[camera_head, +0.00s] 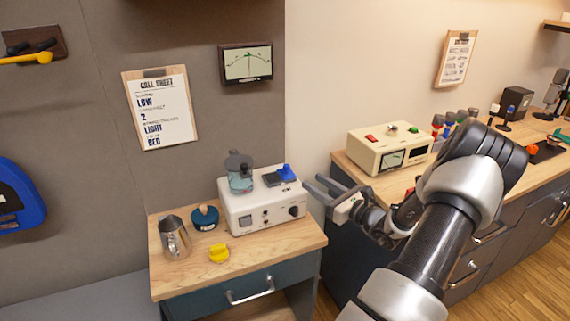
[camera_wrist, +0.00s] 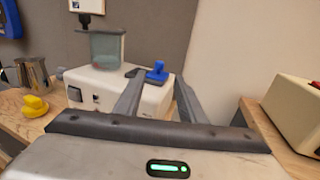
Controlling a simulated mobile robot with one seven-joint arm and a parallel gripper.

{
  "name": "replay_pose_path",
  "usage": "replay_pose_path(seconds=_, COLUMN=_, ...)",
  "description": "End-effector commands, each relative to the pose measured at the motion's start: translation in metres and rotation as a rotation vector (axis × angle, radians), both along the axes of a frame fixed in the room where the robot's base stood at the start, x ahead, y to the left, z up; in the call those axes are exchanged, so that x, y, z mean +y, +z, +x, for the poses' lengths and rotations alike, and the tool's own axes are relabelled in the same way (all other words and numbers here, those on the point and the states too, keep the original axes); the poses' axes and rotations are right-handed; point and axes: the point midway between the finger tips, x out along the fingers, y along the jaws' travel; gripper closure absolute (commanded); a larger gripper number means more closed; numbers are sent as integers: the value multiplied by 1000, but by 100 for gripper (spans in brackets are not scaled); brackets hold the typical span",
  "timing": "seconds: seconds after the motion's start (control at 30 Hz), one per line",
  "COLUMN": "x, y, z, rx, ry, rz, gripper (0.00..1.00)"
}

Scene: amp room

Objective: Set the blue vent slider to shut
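The blue slider (camera_head: 286,172) stands on the top right of a white box-shaped device (camera_head: 262,212) on the small wooden-topped cabinet. In the wrist view the blue slider (camera_wrist: 157,72) shows ahead, between the two finger lines. My gripper (camera_head: 312,181) is to the right of the device, its fingers pointing toward the slider. The fingers are apart with nothing between them, as the wrist view of my gripper (camera_wrist: 158,87) also shows. I see no clear gap closed between fingers and slider.
A clear bluish jar (camera_head: 240,178) stands on the device's left. A cream device (camera_head: 389,150) stands on the right counter. A call sheet (camera_head: 160,110) hangs on the wall.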

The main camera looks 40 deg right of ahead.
Motion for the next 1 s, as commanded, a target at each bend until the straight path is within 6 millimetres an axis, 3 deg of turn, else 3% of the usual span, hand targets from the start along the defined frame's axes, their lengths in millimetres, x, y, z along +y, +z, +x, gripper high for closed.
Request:
replay_pose_path(seconds=0.3, x=7, y=0, z=72, rx=0, ry=4, rz=0, gripper=63)
replay_pose_path(seconds=0.53, x=11, y=0, z=116, rx=1, ry=3, rz=2, gripper=63)
replay_pose_path(seconds=0.73, x=11, y=0, z=136, rx=2, ry=2, rz=0, gripper=63)
replay_pose_path(seconds=1.0, x=11, y=0, z=140, rx=3, ry=1, rz=1, gripper=63)
